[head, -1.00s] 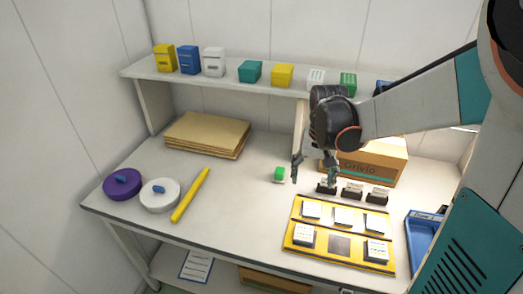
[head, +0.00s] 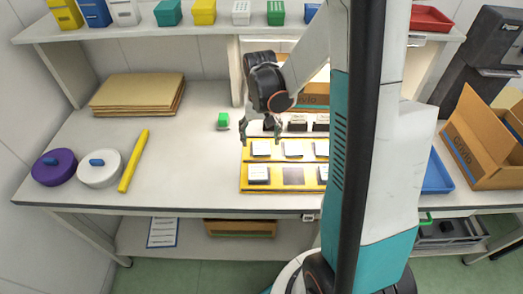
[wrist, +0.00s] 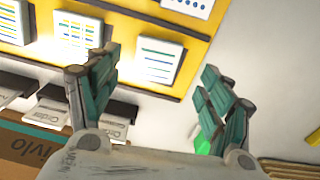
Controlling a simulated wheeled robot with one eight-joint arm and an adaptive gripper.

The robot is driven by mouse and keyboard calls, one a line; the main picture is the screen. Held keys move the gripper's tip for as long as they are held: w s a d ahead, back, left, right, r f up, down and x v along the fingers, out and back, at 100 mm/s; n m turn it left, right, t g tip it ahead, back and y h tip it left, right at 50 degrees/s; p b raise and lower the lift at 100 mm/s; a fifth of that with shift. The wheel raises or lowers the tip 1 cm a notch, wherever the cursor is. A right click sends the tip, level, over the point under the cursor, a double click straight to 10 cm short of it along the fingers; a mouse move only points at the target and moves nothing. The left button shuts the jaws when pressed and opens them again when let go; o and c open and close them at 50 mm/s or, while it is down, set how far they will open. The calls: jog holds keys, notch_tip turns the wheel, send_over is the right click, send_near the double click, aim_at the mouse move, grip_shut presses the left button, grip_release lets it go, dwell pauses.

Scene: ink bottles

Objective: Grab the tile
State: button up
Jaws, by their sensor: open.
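A yellow board (head: 249,162) on the table holds white square tiles in two rows, with one dark empty square (head: 293,175) in the front row. The back-row left tile (head: 261,149) lies just below my gripper (head: 261,139) in the head view. In the wrist view, my gripper (wrist: 160,64) is open and empty. A tile with green lines (wrist: 158,59) shows between its fingers, and a tile with blue and yellow lines (wrist: 76,34) sits beside it, partly behind the left finger. The fingers appear above the board, and I see no contact.
A small green-topped block (head: 223,121) stands left of the board. A blue tray (head: 437,175) is at right. The table's left-centre is mostly clear.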

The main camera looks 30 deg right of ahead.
aim_at(262, 149)
jog(key=f+b, duration=0.1)
jog(key=f, duration=0.1)
jog(key=f+b, duration=0.1)
jog(key=f, duration=0.1)
jog(key=shift+d+f, duration=0.2)
jog(key=shift+f, duration=0.2)
jog(key=shift+r, duration=0.1)
jog(key=shift+c, duration=0.5)
jog(key=c, duration=1.1)
jog(key=shift+r, duration=0.1)
